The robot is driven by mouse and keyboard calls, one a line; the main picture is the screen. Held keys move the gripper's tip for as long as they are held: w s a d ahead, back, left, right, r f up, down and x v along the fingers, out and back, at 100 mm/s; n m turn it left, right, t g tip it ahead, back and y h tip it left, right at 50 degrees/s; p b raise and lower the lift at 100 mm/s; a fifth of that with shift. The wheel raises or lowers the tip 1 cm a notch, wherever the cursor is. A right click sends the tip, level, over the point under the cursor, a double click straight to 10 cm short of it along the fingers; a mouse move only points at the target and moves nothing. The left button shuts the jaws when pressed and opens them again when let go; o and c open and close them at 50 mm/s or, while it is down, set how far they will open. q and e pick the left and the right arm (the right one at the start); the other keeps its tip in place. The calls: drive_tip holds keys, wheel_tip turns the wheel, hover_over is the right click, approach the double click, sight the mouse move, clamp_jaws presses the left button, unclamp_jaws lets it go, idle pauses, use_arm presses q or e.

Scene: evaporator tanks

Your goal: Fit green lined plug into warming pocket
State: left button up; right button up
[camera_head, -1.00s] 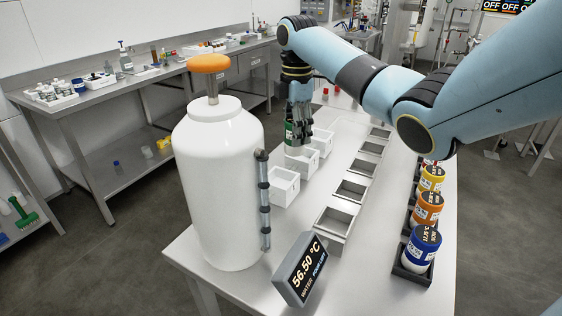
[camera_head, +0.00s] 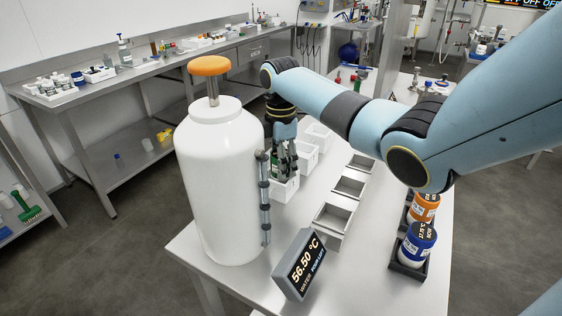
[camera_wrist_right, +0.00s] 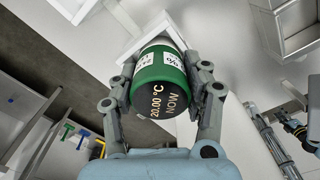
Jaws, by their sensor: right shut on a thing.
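My right gripper (camera_head: 284,160) is shut on the green lined plug (camera_head: 276,167), next to the white tank. In the right wrist view the plug (camera_wrist_right: 160,72) sits between both fingers (camera_wrist_right: 163,100), with a white label and a dark end reading 20.00 °C. A row of open white boxes stands beside the tank. The plug is over or at the nearest white box (camera_head: 286,190); I cannot tell whether it has entered. A white box rim (camera_wrist_right: 137,40) shows behind the plug in the right wrist view. No label shows which opening is the warming pocket. My left gripper is not in view.
The big white tank (camera_head: 215,190) with an orange knob (camera_head: 209,66) stands close left of the gripper, with a grey side tube (camera_head: 264,200). A temperature display (camera_head: 301,265) reads 56.50 °C. Grey trays (camera_head: 333,222) and orange (camera_head: 424,208) and blue (camera_head: 419,240) plugs stand right.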

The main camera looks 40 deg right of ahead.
drive_tip(key=o, duration=1.3)
drive_tip(key=shift+o, duration=0.2)
drive_tip(key=shift+r, duration=0.1)
wheel_tip(320, 180, up, 12)
drive_tip(key=shift+b, duration=0.55)
